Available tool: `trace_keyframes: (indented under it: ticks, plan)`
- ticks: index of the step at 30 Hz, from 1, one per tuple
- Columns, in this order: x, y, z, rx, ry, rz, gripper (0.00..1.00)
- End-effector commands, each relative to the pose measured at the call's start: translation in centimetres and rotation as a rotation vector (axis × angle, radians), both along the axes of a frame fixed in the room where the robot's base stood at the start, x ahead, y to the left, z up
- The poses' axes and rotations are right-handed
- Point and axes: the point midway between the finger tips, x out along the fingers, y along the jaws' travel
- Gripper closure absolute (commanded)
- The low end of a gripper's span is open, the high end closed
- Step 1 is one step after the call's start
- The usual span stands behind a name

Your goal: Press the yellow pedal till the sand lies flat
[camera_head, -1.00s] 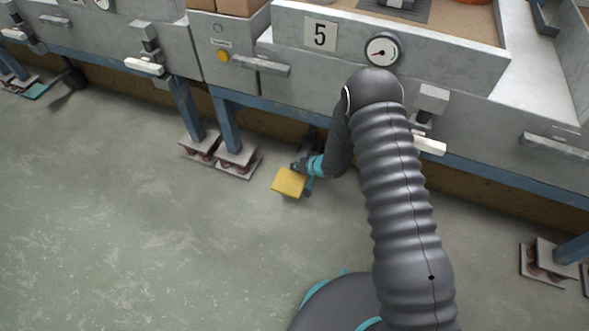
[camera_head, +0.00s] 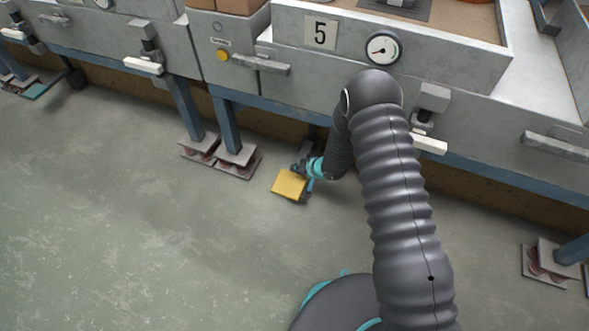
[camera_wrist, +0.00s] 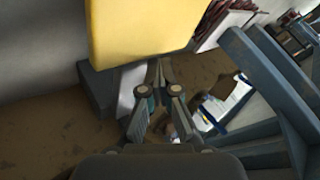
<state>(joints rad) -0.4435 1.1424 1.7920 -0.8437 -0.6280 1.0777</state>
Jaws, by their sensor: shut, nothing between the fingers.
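The yellow pedal (camera_head: 290,184) sits low by the floor in front of station 5. In the wrist view its yellow plate (camera_wrist: 145,30) fills the top middle. My gripper (camera_head: 299,169) is at the pedal's far right edge in the head view. In the wrist view my gripper (camera_wrist: 157,68) is shut and empty, its tips near the plate's lower edge. I cannot tell whether they touch it. The tan, sand-like surface (camera_head: 460,18) shows at the top of station 5, partly cut off by the frame, so its flatness cannot be judged.
Station 5 carries a number plate (camera_head: 321,33), a round gauge (camera_head: 382,48) and a yellow button (camera_head: 222,55). Blue legs (camera_head: 226,125) on footed plates (camera_head: 237,163) stand left of the pedal. White-handled levers (camera_head: 429,143) jut from the front. The green floor (camera_head: 130,230) is clear at left.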

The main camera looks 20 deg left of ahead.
Motion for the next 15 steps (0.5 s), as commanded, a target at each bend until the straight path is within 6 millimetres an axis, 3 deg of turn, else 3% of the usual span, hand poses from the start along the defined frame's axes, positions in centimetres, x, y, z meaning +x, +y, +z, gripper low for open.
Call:
trace_keyframes:
  ticks: [15]
  plan:
    - [-0.17,-0.03,-0.72,-0.002,0.002,0.001,1.0]
